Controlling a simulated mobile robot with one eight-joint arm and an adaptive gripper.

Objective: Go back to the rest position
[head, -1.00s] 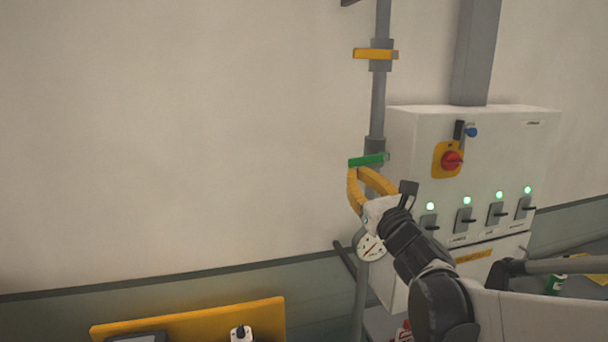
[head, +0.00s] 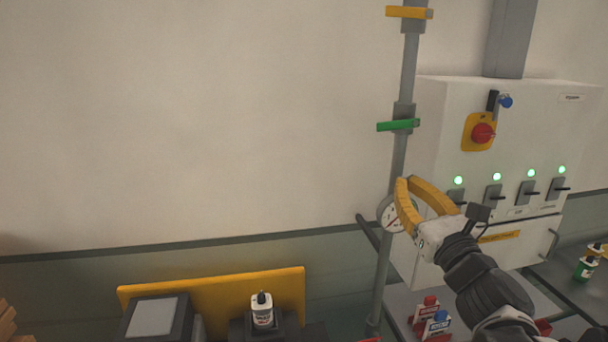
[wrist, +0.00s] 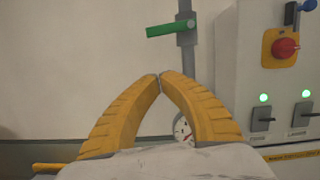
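My gripper (head: 408,181) has two yellow fingers and is in front of the grey vertical pipe, below the green valve handle (head: 398,125). In the wrist view my gripper (wrist: 160,75) has its fingertips together with nothing between them. The green handle (wrist: 173,30) lies crosswise on the pipe, clear above the fingertips. The fingers partly hide the round white gauge (head: 389,213).
A white control cabinet (head: 440,130) with a red knob (head: 483,133), switches and green lamps stands close right of my gripper. A yellow-backed station (head: 215,290) holds a small white bottle (head: 262,309). The wall at left is clear.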

